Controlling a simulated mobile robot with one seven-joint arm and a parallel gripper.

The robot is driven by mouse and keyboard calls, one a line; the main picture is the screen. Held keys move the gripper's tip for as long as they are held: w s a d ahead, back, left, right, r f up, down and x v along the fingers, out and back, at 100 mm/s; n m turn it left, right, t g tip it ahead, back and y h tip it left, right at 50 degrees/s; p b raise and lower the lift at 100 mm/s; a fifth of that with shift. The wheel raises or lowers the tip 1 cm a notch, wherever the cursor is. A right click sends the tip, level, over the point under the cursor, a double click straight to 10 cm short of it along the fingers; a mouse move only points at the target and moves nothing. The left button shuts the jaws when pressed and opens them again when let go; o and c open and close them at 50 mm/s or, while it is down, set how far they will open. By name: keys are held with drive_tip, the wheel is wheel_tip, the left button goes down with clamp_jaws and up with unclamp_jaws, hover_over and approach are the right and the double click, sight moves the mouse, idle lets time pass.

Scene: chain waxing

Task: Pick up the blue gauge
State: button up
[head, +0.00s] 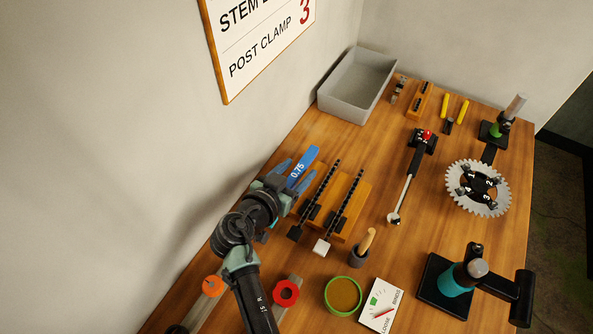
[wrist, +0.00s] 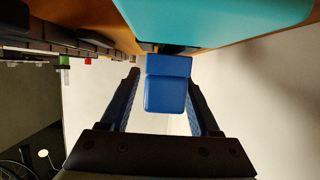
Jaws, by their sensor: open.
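The blue gauge (head: 302,167), marked 0.75, is at the left edge of the wooden table in the head view. In the wrist view the blue gauge (wrist: 166,92) shows as a stepped blue block near the picture's middle. My gripper (head: 292,176) is at the near end of the gauge. Its jaws are open, with one finger on each side of the gauge in the wrist view. A gap shows between the gauge and each finger there. The table surface beneath the gripper is partly hidden by my arm.
A wooden rack with two dark chains (head: 346,205) stands close to the right of my gripper. A grey bin (head: 345,112) is at the back. The wall (head: 150,150) is close on the left. A toothed chainring (head: 460,197) and a green-rimmed bowl (head: 328,296) lie farther away.

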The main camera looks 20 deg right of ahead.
clamp_jaws()
idle(0.3)
